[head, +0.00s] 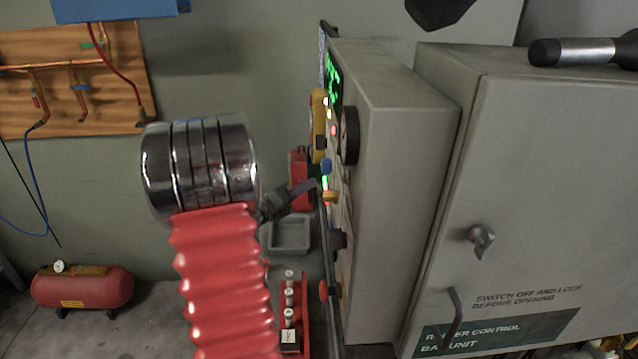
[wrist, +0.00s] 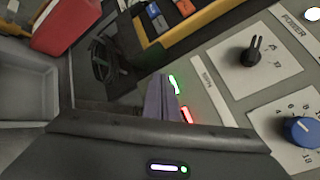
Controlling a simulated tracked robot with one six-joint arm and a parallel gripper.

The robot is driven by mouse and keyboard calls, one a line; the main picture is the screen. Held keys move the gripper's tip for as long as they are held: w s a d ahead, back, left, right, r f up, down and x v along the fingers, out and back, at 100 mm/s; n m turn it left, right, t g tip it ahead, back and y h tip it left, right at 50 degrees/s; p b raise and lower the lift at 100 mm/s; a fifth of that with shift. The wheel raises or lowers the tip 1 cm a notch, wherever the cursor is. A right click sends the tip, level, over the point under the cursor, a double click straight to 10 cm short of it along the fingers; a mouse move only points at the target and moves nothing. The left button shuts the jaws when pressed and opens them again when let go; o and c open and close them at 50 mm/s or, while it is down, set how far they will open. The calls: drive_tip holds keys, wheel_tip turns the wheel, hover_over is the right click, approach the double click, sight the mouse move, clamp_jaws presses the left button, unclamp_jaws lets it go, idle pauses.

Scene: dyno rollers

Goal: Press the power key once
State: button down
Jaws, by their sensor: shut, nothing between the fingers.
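The control panel (head: 405,150) stands in the middle of the head view, its face seen almost edge-on and turned left. My gripper (head: 314,184) is shut and empty, its tips close to that face beside a green light. I cannot tell whether they touch. In the wrist view my gripper (wrist: 160,98) lies beside a green lit bar (wrist: 174,84) and a red lit bar (wrist: 187,115). I cannot tell which control is the power key.
A blue knob (wrist: 301,130) sits right of my gripper in the wrist view, and a yellow-framed block (wrist: 180,22) lies beyond. In the head view a large black knob (head: 349,135) and a red button (head: 323,291) jut from the panel. A grey cabinet (head: 540,190) stands at right.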

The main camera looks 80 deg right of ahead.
drive_tip(key=w, duration=0.2)
drive_tip(key=w+a, duration=0.1)
drive_tip(key=w, duration=0.1)
drive_tip(key=shift+w, duration=0.4)
idle(1.1)
